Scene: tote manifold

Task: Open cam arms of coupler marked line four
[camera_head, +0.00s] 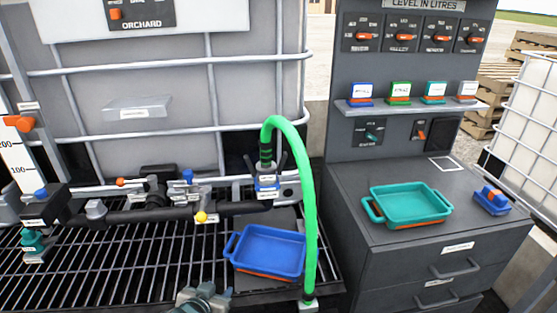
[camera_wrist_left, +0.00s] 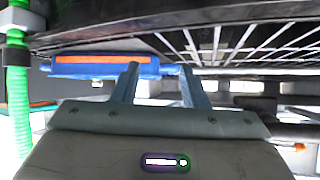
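A coupler (camera_head: 267,184) with a blue band and white labels stands on the black pipe at the back of the grate. Its label is too small to read. Dark cam arms (camera_head: 283,162) stick up beside its top. The green hose (camera_head: 309,215) rises from it, arches over and hangs down to the right. It also shows in the left wrist view (camera_wrist_left: 19,100). My left gripper (camera_head: 204,292) is at the bottom edge, in front of and below the coupler. In the left wrist view its fingers (camera_wrist_left: 158,72) are apart with nothing between them. My right gripper is not seen.
A blue tray (camera_head: 270,229) lies on the black grate (camera_head: 110,265) between my left gripper and the coupler. A teal tray (camera_head: 450,207) and a small blue-orange item (camera_head: 491,200) sit on the grey cabinet (camera_head: 380,245). A caged tank (camera_head: 180,90) stands behind.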

